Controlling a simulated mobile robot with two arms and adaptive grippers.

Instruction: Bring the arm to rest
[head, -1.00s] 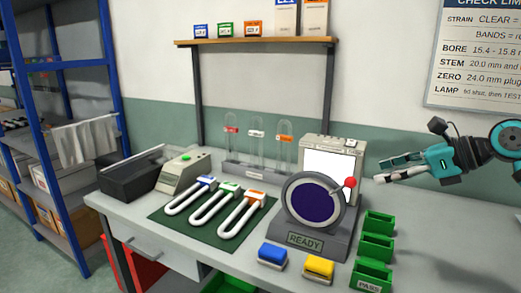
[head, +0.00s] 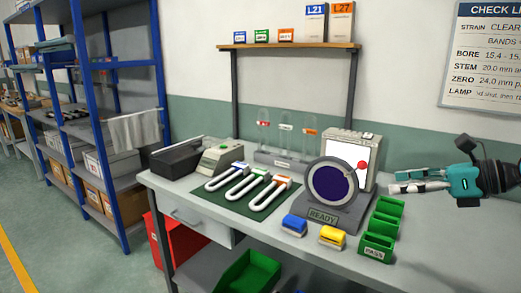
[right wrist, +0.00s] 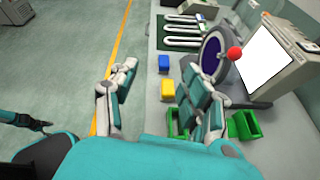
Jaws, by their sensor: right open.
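My right gripper (head: 394,182) hangs open and empty in the air to the right of the bench device, above the green bins. In the right wrist view its two fingers (right wrist: 158,75) are spread with nothing between them. At the lower left of that view, a dark and teal part (right wrist: 30,122), which may be my left arm, reaches in; its jaws cannot be made out. The head view does not show my left gripper.
The grey bench (head: 190,190) holds a round dark-screened READY device (head: 332,184), white U-shaped tubes on a green mat (head: 258,213), blue (head: 294,224) and yellow (head: 332,237) blocks, and green bins (head: 377,246). A blue-framed rack (head: 105,110) stands left. Open floor shows at left.

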